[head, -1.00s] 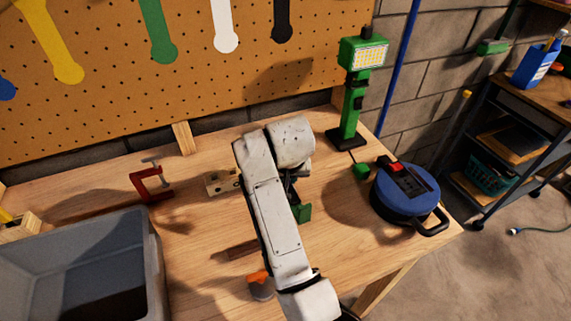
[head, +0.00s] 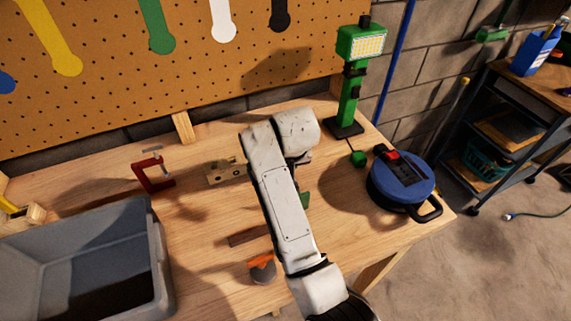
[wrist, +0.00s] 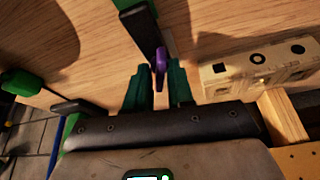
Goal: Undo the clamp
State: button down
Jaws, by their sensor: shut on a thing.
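A red C-clamp (head: 152,174) stands on the bench at the left in the head view, well apart from my gripper. In the wrist view, my gripper (wrist: 160,86) has its dark green fingers shut on a small purple piece (wrist: 160,62). This piece lies beside a dark bar (wrist: 139,30) with a green part (wrist: 166,14) near it. Whether these belong to one clamp, I cannot tell. In the head view, my white arm hides the gripper and the purple piece; a bit of green (head: 305,199) shows beside it.
A wooden block with holes (head: 226,172) lies left of my arm and shows close in the wrist view (wrist: 262,68). An orange-topped tool (head: 262,268), grey bin (head: 158,262), green work lamp (head: 347,100) and blue cable reel (head: 405,186) surround the area.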

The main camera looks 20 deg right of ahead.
jog(key=shift+s+f, duration=0.1)
jog(key=shift+f, duration=0.05)
dwell(0.3)
jog(key=c, duration=1.2)
grip_release()
jog(key=shift+r, duration=0.6)
jog(key=v, duration=0.9)
jog(key=shift+s+r+b, duration=0.2)
jog(key=shift+r+b, duration=0.1)
jog(key=shift+b, duration=0.1)
